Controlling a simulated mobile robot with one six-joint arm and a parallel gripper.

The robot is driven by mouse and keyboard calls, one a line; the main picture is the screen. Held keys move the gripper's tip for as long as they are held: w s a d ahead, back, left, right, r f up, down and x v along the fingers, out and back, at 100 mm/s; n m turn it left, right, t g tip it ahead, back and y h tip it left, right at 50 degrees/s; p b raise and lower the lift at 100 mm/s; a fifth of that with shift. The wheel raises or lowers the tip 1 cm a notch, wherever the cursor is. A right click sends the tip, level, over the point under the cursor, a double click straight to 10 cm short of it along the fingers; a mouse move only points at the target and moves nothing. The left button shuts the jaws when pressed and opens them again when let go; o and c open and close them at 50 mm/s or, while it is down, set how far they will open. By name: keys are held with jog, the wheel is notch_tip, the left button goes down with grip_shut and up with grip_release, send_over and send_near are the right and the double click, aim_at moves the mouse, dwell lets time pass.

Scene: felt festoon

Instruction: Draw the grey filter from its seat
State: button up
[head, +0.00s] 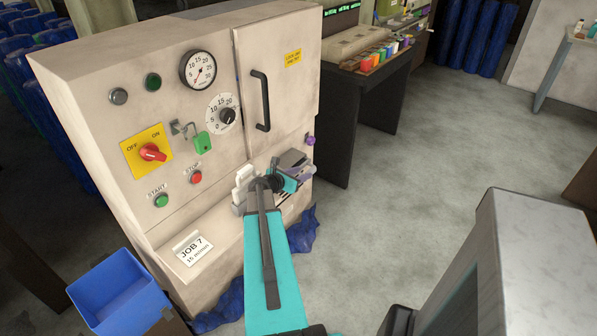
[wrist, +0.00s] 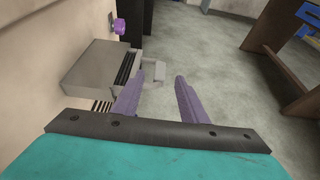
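The grey filter shows in the wrist view as a light grey handle piece (wrist: 153,72) sticking out from the dark slot of a grey box-shaped seat (wrist: 90,68) on the machine's front. The seat also shows in the head view (head: 293,158), partly behind my arm. My gripper (wrist: 160,80) has two purple fingers, spread apart with nothing between them that I can see touching. The handle piece appears beyond the fingertips, nearer the left finger. Whether a finger touches it cannot be told. In the head view the gripper (head: 304,172) is mostly hidden by my wrist.
The beige machine cabinet (head: 90,120) stands close on the left, with a red switch (head: 152,153), gauges and a black door handle (head: 261,100). A purple knob (wrist: 119,26) is above the seat. A blue bin (head: 118,294) stands front left.

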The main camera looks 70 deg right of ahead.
aim_at(311, 170)
jog(key=shift+p+x, duration=0.55)
jog(key=shift+x, duration=2.4)
grip_shut()
